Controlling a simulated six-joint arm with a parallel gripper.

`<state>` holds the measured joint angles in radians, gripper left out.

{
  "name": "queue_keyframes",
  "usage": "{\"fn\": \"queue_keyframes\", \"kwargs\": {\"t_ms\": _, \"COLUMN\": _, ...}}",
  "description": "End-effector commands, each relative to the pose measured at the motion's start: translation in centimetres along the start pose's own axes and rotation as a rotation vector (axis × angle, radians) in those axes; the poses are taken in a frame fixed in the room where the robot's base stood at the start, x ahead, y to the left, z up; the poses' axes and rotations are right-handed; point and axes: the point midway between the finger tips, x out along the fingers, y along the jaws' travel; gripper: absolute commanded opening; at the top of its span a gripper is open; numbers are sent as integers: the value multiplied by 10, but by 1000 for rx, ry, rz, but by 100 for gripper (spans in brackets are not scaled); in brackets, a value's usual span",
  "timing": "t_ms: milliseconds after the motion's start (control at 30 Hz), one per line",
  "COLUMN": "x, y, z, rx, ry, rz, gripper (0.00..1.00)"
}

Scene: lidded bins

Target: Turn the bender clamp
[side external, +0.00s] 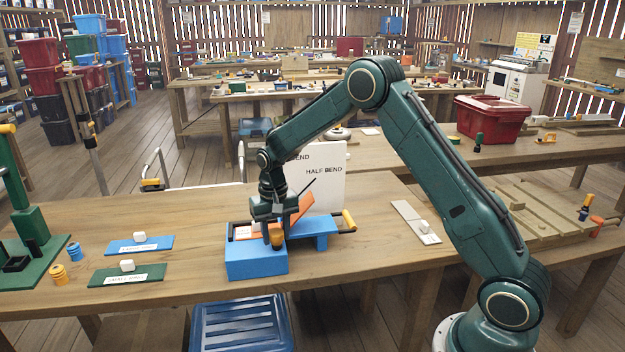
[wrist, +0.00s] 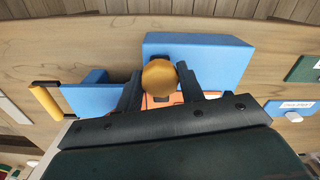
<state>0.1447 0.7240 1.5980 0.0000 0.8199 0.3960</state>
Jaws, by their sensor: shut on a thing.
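The bender is a blue block (side external: 256,268) with an orange plate (side external: 300,208) tilted up on it, on the wooden table. Its blue body (wrist: 208,50) also shows in the wrist view. A round amber knob (side external: 276,238), taken to be the clamp's handle, sits at the front of the bender. My gripper (side external: 272,222) points down over the bender. In the wrist view, the two dark fingers of my gripper (wrist: 158,88) are on either side of the knob (wrist: 159,76) and shut on it. The part below the knob is mostly hidden by the fingers.
A yellow-handled lever (side external: 348,220) sticks out at the bender's right. A white sign reading "HALF BEND" (side external: 325,175) stands behind. Blue (side external: 139,246) and green (side external: 126,275) labelled plates with white pieces lie left. A pale strip (side external: 415,222) lies right. Bare tabletop separates them.

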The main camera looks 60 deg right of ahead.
Motion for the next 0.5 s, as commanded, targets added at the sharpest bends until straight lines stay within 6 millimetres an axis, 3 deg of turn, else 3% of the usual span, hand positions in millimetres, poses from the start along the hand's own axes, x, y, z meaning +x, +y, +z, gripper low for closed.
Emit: {"fn": "queue_keyframes", "kwargs": {"t_ms": 500, "x": -1, "y": 0, "z": 0, "rx": -355, "ry": 1, "rz": 0, "gripper": 15}}
